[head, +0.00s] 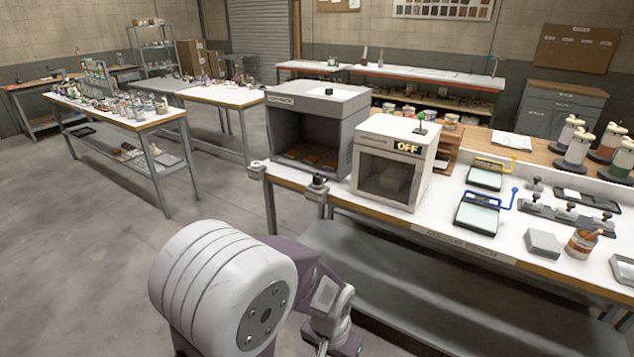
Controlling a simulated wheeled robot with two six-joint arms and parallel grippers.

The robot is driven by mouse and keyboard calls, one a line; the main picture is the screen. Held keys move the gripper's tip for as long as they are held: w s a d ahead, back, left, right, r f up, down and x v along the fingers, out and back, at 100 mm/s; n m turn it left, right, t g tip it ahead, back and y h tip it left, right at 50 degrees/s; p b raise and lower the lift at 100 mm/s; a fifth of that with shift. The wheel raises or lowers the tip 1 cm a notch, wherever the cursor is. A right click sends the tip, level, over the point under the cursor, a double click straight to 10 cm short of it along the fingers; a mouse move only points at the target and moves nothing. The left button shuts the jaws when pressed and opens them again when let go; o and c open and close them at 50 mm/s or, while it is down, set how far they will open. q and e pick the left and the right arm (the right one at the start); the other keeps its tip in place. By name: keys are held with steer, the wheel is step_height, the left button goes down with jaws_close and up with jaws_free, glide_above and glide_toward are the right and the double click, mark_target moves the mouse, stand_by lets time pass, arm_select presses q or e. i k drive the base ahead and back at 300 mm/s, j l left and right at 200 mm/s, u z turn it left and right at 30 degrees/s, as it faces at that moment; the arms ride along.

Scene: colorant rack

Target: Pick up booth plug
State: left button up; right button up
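A grey open-front booth (318,105) stands at the left end of the white-topped bench, with a small dark object (330,91) on its roof. I cannot tell for sure which thing is the booth plug. A small dark-topped fitting (317,184) sits on a grey bracket at the bench's front edge, below the booth. A pale round fitting (256,166) sits on another bracket at the bench's left corner. One arm of mine, which seems to be the left, reaches in at the bottom. Its wrist is low in front of the bench, and its fingers are mostly cut off. My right gripper is out of view.
Trays, a grey block (543,243) and a jar (582,241) crowd the bench's right. The floor (100,270) at left is clear.

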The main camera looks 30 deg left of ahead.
mark_target(317, 178)
steer(key=u, duration=0.4)
steer(key=j+u, duration=0.1)
steer(key=u, duration=0.25)
steer(key=j+u, duration=0.1)
steer(key=u, duration=0.65)
steer(key=i+z, duration=0.1)
steer(key=i, duration=0.4)
